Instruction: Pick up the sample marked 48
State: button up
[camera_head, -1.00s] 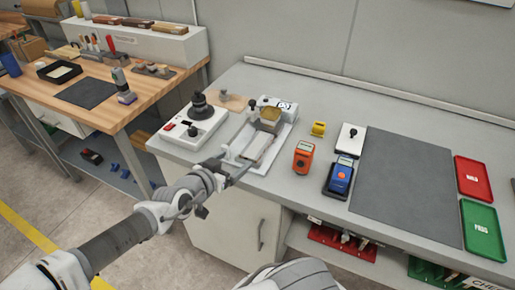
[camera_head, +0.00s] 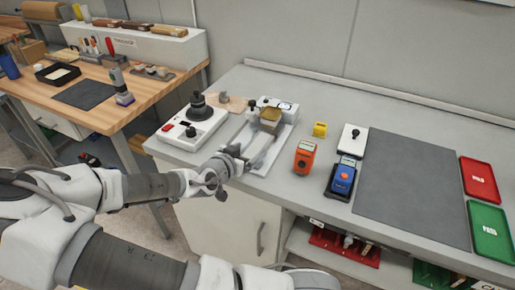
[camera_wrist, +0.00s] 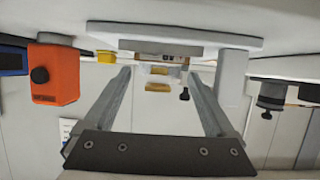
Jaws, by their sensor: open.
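No marking 48 can be read in either view, so I cannot tell which piece is that sample. My gripper (camera_head: 240,155) is open and empty at the front left of the white roller coater (camera_head: 284,142). In the wrist view my gripper's two fingers (camera_wrist: 160,74) stand wide apart. A yellowish block (camera_head: 270,116) sits on the coater, and yellowish pieces (camera_wrist: 158,87) show beyond the fingertips in the wrist view. The fingers partly hide the coater's front left in the head view.
A white unit with a black knob (camera_head: 192,128) stands left of the coater. An orange meter (camera_head: 305,158), a blue meter (camera_head: 343,178) and a yellow piece (camera_head: 320,129) stand to the right. Further right lie a dark mat (camera_head: 405,185), a red tray (camera_head: 480,179) and a green tray (camera_head: 490,231).

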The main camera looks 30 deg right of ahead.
aim_at(257, 145)
jog(key=shift+b+x, duration=0.45)
jog(key=shift+x, duration=2.1)
jog(key=shift+c, duration=0.3)
